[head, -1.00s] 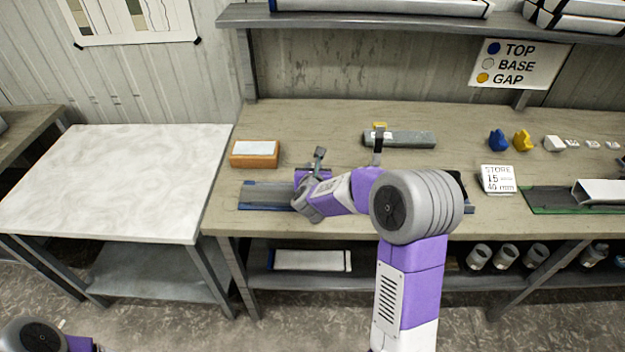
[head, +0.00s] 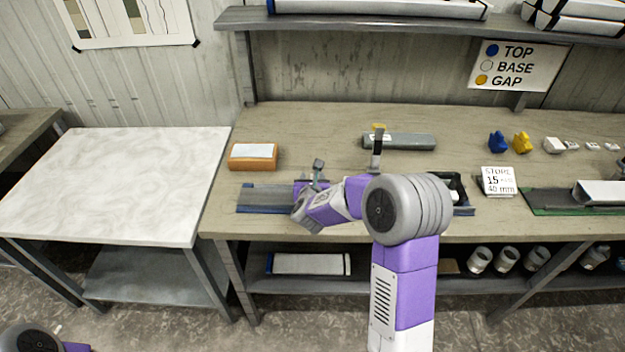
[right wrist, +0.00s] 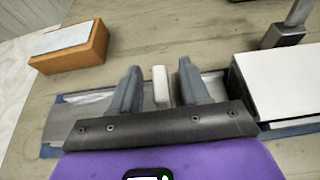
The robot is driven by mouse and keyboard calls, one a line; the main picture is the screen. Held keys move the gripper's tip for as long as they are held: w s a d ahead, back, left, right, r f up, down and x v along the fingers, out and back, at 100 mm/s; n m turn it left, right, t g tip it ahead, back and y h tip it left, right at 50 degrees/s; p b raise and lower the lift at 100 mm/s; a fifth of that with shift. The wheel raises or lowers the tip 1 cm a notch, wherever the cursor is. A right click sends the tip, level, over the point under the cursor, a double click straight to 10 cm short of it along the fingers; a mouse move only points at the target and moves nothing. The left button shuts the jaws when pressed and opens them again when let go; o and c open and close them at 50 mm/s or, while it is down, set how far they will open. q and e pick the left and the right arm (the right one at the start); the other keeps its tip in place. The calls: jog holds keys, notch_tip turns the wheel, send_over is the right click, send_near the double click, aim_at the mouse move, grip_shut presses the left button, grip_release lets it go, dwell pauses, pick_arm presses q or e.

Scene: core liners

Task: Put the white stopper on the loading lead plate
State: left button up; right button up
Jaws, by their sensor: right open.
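In the right wrist view a white block (right wrist: 161,86), which looks like a white stopper, stands between the two grey fingers of my right gripper (right wrist: 158,80). The fingers are open, with a gap on both sides of it. Below is a long grey plate with blue edges (right wrist: 62,118); it also shows in the head view (head: 262,197), with my right gripper (head: 311,184) over it. Whether the block rests on the plate is unclear. Another white block (head: 554,145) sits at the back right beside a blue block (head: 497,142) and a yellow block (head: 521,142). My left gripper is out of view.
An orange-brown block with a pale top (head: 253,157) stands left of the plate. A grey bar (head: 400,141) lies behind. A store card (head: 497,181) and a green-edged tray (head: 548,200) are to the right. The white table (head: 110,180) at left is clear.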

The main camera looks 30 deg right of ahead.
jog(key=shift+r, duration=0.2)
jog(key=p+v, duration=0.1)
jog(key=v, duration=1.1)
jog(key=shift+f, duration=0.15)
